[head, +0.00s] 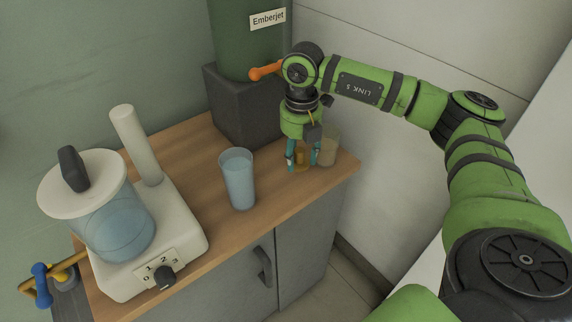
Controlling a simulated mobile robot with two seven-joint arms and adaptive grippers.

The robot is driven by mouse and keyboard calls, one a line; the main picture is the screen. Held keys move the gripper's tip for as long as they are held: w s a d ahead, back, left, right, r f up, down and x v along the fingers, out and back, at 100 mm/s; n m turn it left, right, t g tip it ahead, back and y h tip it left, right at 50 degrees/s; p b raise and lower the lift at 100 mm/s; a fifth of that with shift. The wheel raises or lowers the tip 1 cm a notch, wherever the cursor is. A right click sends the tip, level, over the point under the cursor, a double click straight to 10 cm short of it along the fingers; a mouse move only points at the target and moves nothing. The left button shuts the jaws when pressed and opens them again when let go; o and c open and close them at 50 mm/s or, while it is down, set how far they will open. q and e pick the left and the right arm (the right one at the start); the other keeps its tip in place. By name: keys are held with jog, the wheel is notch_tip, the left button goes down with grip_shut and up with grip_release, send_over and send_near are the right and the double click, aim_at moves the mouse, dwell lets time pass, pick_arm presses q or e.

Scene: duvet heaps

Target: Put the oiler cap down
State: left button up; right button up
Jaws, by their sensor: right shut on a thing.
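My right gripper (303,157) points down over the right back part of the wooden counter. Its two teal fingers are shut on a small amber thing, which looks like the oiler cap (300,157). The cap is low, close to the counter top; I cannot tell whether it touches the wood. The fingers hide part of it. My left gripper is not in view.
A blue glass (238,180) stands nearer the front edge. The green Emberjet unit (243,45) on its dark base is behind left. A white blender (150,250) fills the left. Wood between is clear.

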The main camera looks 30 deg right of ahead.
jog(key=shift+w+a+f, duration=0.6)
jog(key=shift+w+a, duration=0.1)
jog(key=shift+a, duration=0.15)
jog(key=shift+w+a+f, duration=0.1)
jog(key=shift+f, duration=0.1)
notch_tip(320, 180, down, 3)
jog(key=shift+f+p, duration=0.2)
jog(key=shift+p, duration=0.45)
jog(key=shift+f, duration=0.25)
jog(key=shift+f, duration=0.2)
jog(key=o, duration=1)
jog(key=shift+o, duration=0.2)
